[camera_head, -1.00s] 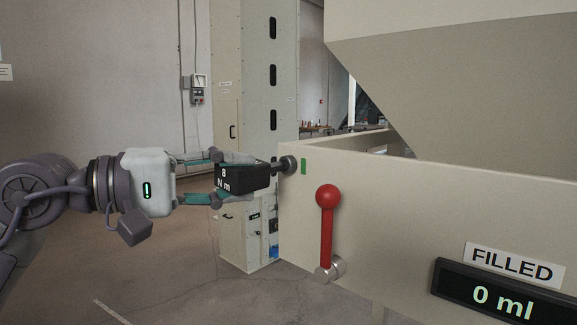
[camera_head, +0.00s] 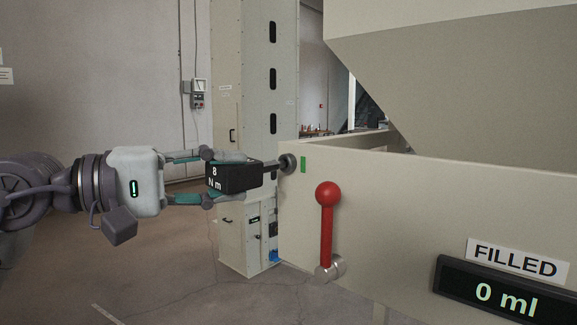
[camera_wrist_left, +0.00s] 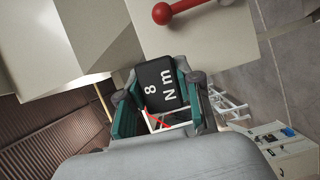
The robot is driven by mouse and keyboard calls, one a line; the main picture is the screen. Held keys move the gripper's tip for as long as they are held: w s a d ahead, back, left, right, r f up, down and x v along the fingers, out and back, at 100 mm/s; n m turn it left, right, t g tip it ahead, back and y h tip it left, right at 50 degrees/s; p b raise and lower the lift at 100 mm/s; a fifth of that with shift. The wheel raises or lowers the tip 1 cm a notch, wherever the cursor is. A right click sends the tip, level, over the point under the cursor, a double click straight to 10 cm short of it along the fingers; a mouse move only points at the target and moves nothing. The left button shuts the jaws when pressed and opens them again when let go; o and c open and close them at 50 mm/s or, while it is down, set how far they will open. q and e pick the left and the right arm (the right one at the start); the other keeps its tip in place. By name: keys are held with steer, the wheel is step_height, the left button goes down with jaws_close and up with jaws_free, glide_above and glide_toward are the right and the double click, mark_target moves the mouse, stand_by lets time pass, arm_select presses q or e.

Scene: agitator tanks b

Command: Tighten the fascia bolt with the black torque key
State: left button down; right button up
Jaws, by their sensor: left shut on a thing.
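The black torque key (camera_head: 234,178), marked "8 N m", is held between the fingers of my left gripper (camera_head: 226,179). Its thin shaft points right at the round grey fascia bolt (camera_head: 289,163) on the left end of the beige fascia. The shaft's end is at or very close to the bolt; I cannot tell whether they touch. A green mark (camera_head: 303,165) is just right of the bolt. In the left wrist view the key (camera_wrist_left: 160,84) sits between the teal fingers, and the bolt is not visible. My right gripper is not in view.
A red lever (camera_head: 327,215) with a ball knob stands on the fascia (camera_head: 400,210), right of and below the bolt. A "FILLED" display (camera_head: 500,298) reads 0 ml. A tall cabinet (camera_head: 245,110) stands behind. Open floor lies below my left arm.

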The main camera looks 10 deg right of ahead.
arm_select(q)
steer(key=shift+s+a+b, duration=0.45)
steer(key=shift+s+a, duration=0.05)
steer(key=shift+a, duration=0.25)
steer(key=shift+s+a+f+b, duration=0.1)
steer(key=shift+s+a+b, duration=0.45)
steer(key=shift+a, duration=0.15)
steer(key=shift+s+a+b, duration=0.35)
steer(key=shift+s+a, duration=0.15)
steer(key=shift+a, duration=0.2)
steer(key=shift+s+a, duration=0.2)
steer(key=shift+a, duration=0.1)
steer(key=shift+d, duration=0.1)
